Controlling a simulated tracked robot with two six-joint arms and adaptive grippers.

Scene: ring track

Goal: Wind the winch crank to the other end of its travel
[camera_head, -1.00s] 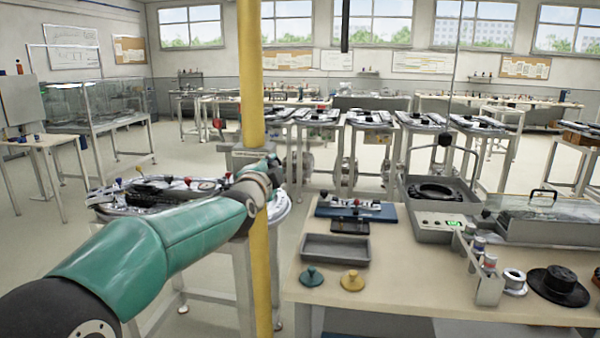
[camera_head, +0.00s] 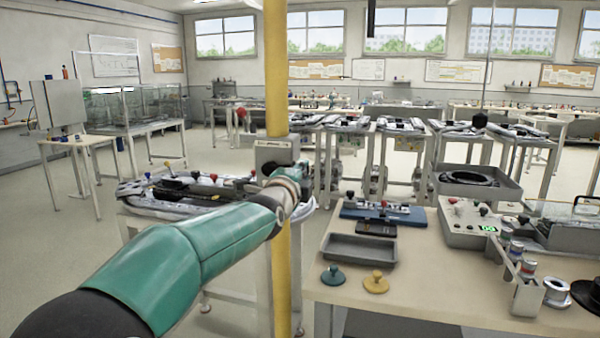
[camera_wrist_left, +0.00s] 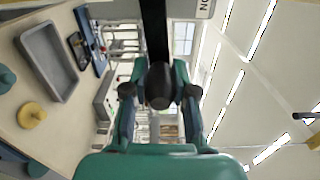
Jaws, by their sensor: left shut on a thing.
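The winch is a grey box (camera_head: 273,152) on a yellow post (camera_head: 277,80) in the head view. Its crank is mostly hidden there behind my left wrist and the post. In the left wrist view a black crank arm (camera_wrist_left: 155,35) comes down from the top edge and ends at a dark rounded knob (camera_wrist_left: 160,86). My left gripper (camera_wrist_left: 160,95) is shut on this knob, a finger on each side. In the head view my left arm reaches in from the lower left to the post, and the fingertips are hidden. My right gripper is in neither view.
A cluttered white-framed table (camera_head: 150,190) stands behind my arm.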

